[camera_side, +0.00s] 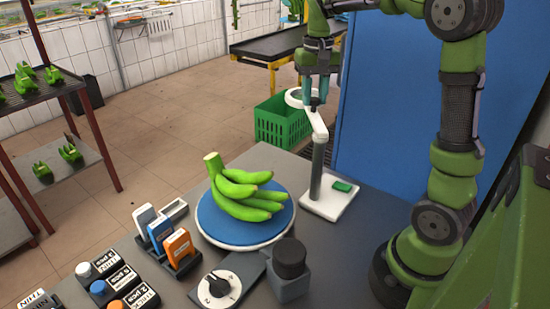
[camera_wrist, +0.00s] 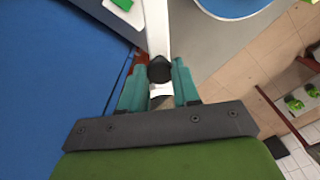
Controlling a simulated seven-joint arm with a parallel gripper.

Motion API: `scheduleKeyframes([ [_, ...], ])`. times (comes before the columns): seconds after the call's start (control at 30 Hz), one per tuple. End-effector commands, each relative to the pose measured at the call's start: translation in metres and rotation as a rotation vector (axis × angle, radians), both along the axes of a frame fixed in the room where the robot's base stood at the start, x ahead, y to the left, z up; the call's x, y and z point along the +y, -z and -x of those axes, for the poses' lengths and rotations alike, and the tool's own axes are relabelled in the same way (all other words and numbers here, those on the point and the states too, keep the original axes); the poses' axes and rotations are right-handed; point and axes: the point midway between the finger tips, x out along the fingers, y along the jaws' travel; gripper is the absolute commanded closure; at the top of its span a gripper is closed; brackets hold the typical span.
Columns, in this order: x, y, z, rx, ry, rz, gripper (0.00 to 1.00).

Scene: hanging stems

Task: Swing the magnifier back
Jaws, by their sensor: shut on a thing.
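The magnifier (camera_side: 318,125) stands at the back right of the grey table, with a grey post, a white arm and a white base. Its ring lens (camera_side: 294,97) points to the back left, away from the bananas. My gripper (camera_side: 316,97) is at the lens end of the arm, with its teal fingers pointing down. In the wrist view my gripper (camera_wrist: 160,82) is shut on the magnifier's black knob (camera_wrist: 160,68), one finger on each side. The white magnifier arm (camera_wrist: 157,30) runs away from the knob. The lens is mostly hidden there.
Green bananas (camera_side: 245,190) lie on a round blue plate (camera_side: 222,228) left of the post. A dial (camera_side: 217,288), a black knob block (camera_side: 289,262) and coloured cards (camera_side: 160,232) are in front. A green crate (camera_side: 283,125) stands behind the table; a blue panel (camera_side: 390,110) is at right.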

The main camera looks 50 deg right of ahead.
Motion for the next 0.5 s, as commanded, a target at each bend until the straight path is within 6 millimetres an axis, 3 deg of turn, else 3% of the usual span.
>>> scheduleKeyframes([
  [0.3,-0.0001,-0.0018,0.0002,-0.004,0.0,0.001,1.0],
  [0.33,-0.0001,-0.0018,0.0002,-0.004,0.0,0.001,0.64],
  [0.47,0.0,-0.0013,0.0001,-0.002,0.0,0.001,0.44],
  [0.5,0.0,-0.0011,0.0001,-0.002,0.0,0.001,0.43],
])
